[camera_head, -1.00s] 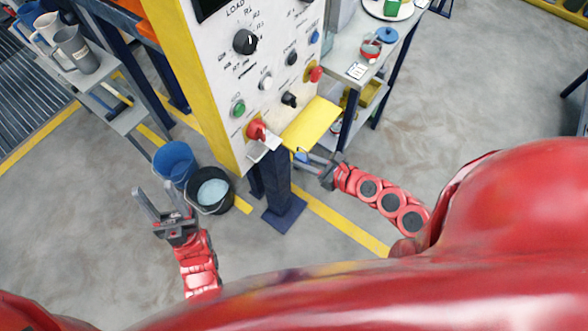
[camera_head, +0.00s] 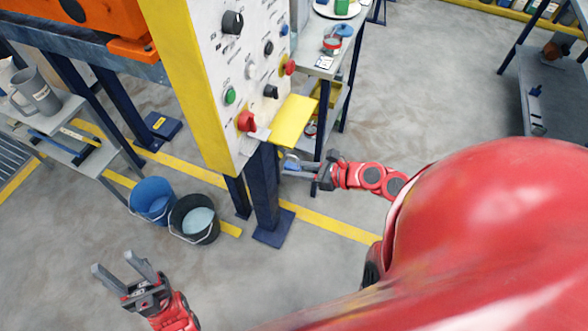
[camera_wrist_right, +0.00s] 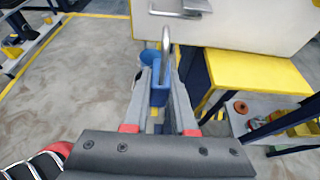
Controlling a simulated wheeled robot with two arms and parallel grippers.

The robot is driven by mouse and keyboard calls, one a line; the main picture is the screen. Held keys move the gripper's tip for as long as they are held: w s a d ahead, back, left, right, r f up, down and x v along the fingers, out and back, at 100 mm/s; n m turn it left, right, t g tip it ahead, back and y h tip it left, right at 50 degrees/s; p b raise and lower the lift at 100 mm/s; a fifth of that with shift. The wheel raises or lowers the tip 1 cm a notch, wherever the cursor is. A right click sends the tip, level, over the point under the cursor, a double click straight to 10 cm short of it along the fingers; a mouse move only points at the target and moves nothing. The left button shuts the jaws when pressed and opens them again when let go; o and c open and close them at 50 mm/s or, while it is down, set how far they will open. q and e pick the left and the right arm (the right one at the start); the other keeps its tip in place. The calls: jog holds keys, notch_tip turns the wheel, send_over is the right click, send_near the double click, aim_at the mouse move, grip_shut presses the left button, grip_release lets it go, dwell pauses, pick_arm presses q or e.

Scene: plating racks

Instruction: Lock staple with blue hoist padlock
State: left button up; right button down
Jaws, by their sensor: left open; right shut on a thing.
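The blue padlock (camera_wrist_right: 158,88) is upright between the fingers of my right gripper (camera_wrist_right: 160,82), with its grey shackle (camera_wrist_right: 165,42) pointing up. In the head view my right gripper (camera_head: 290,168) is shut on the padlock, below the yellow shelf and to the right of the panel's post. The grey metal staple and hasp (camera_wrist_right: 182,8) are on the panel's lower face, just above the shackle in the wrist view and apart in the picture; the gap in depth is unclear. In the head view the hasp (camera_head: 258,134) is beside the red knob (camera_head: 246,121). My left gripper (camera_head: 114,263) is open and empty.
The control panel (camera_head: 205,65) stands on a dark blue post (camera_head: 263,190). A yellow shelf (camera_head: 291,121) juts out right of the hasp. Blue (camera_head: 152,198) and black (camera_head: 194,217) buckets stand on the floor to the left. A side table (camera_head: 331,68) is behind.

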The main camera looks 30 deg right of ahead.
aim_at(285, 165)
jog(key=shift+f, duration=0.1)
jog(key=shift+w+a+b, duration=0.65)
jog(key=shift+w+a, duration=0.05)
jog(key=shift+w, duration=0.2)
jog(key=shift+w+a+b, duration=0.6)
jog(key=shift+w+a, duration=0.1)
jog(key=shift+w, duration=0.15)
jog(key=w+f+b, duration=0.2)
jog(key=w+b, duration=0.4)
jog(key=w, duration=0.1)
jog(key=shift+w+a+f, duration=0.2)
jog(key=shift+w+a, duration=0.1)
jog(key=shift+a, duration=0.1)
dwell(0.5)
jog(key=c, duration=1.4)
grip_release()
grip_shut()
